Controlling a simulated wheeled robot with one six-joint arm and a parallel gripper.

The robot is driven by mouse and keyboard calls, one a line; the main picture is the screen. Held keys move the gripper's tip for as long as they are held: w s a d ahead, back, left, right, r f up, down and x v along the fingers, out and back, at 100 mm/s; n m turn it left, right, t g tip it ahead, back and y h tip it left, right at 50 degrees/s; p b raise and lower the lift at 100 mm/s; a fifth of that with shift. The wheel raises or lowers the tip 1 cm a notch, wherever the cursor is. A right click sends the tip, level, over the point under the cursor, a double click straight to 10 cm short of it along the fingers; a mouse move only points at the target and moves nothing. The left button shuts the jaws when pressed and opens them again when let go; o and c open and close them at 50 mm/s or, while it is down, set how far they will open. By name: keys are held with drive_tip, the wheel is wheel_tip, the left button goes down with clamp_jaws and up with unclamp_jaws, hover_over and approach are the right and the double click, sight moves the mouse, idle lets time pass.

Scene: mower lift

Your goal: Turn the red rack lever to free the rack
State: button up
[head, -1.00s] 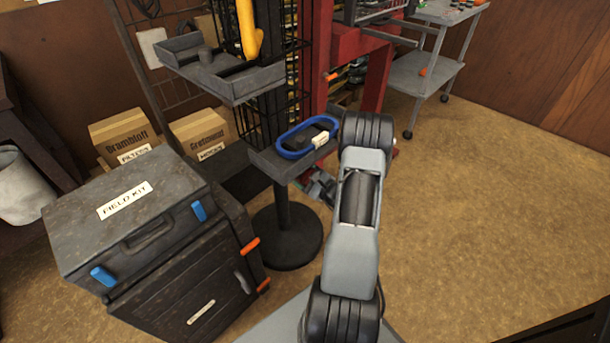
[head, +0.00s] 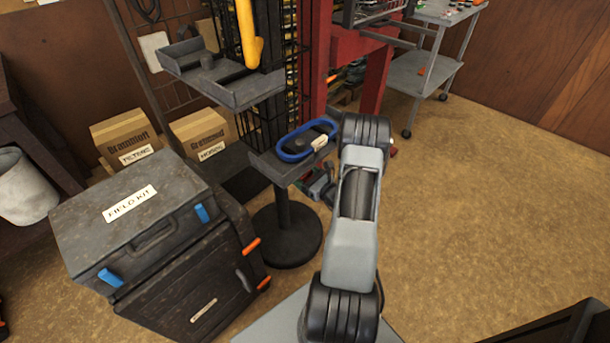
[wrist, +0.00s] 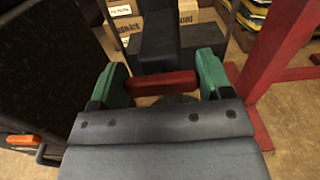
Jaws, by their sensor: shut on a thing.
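The red rack lever (wrist: 162,82) shows in the wrist view as a short red bar lying crosswise. My gripper (wrist: 162,76) has its green fingertips at the two ends of this bar and is shut on it. Dark grey parts, apparently of the rack, stand just behind the bar. In the head view my gripper (head: 318,188) is small and low, beside the rack's post and under its lower tray; my own arm hides part of it. The dark wire rack (head: 262,120) stands on a round base. The lever is not clear in the head view.
A blue ring-shaped item (head: 294,147) lies on the rack's lower tray. A dark field kit case (head: 140,210) stands at the left. A red frame (head: 345,45) rises behind the rack, and a grey cart (head: 428,72) stands at the back. The floor at the right is clear.

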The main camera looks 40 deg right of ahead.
idle(0.6)
drive_tip(key=o, duration=0.9)
drive_tip(key=shift+s+d+p, duration=0.3)
drive_tip(key=shift+s+d, duration=0.1)
drive_tip(key=shift+s, duration=1.85)
drive_tip(key=shift+s+d+p, duration=0.35)
drive_tip(key=shift+s+d, duration=0.05)
drive_tip(key=shift+s, duration=1.9)
drive_tip(key=shift+s+d+p, duration=0.3)
drive_tip(key=shift+s+d, duration=0.1)
drive_tip(key=shift+s, duration=1.85)
